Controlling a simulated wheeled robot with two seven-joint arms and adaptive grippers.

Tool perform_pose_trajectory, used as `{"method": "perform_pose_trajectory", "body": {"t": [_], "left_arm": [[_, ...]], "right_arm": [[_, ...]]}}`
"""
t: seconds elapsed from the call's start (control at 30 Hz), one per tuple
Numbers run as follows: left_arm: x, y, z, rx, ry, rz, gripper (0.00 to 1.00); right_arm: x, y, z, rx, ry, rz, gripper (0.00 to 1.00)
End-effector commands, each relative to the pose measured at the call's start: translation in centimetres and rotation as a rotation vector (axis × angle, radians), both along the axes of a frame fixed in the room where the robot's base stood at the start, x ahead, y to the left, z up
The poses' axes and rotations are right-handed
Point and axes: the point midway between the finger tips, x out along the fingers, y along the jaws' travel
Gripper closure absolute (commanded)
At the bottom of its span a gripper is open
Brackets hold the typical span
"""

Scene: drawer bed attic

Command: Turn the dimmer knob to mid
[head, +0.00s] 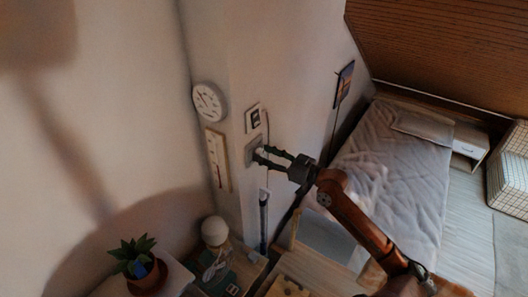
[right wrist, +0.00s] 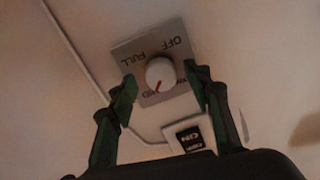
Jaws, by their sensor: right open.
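The dimmer knob (right wrist: 160,72) is round and white with a red pointer line, on a grey plate (right wrist: 172,38) on the wall. The plate shows upside down in the right wrist view, with OFF, FULL and partly hidden lettering. The red line points down in that view, close to the partly hidden lettering at the lower edge. My right gripper (right wrist: 162,82) is open, one finger on each side of the knob, with visible gaps. In the head view my right gripper (head: 263,154) reaches the plate (head: 252,146) from the right and partly hides it. My left gripper is out of view.
An ON/OFF switch (right wrist: 189,136) sits beside the plate; it also shows above it in the head view (head: 254,118). A round dial (head: 209,101) and a thermometer-like panel (head: 216,159) hang left. Below are a lamp (head: 215,232) and a potted plant (head: 137,264). A bed (head: 390,175) stands right.

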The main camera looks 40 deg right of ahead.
Motion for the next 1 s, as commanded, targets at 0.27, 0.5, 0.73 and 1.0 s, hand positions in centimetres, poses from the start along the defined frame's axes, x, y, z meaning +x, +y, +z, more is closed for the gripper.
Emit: {"method": "perform_pose_trajectory", "body": {"t": [0.27, 0.5, 0.73, 1.0], "left_arm": [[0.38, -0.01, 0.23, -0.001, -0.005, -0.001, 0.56], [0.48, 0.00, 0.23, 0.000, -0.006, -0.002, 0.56], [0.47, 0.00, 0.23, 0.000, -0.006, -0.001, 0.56], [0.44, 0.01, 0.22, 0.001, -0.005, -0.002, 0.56]], "right_arm": [[0.57, 0.24, -0.07, 0.000, 0.001, 0.000, 0.55], [0.56, 0.23, -0.08, 0.000, 0.001, 0.000, 0.65], [0.54, 0.21, -0.07, 0.000, 0.001, 0.000, 0.81], [0.54, 0.20, -0.05, 0.001, 0.001, 0.000, 0.96]]}}
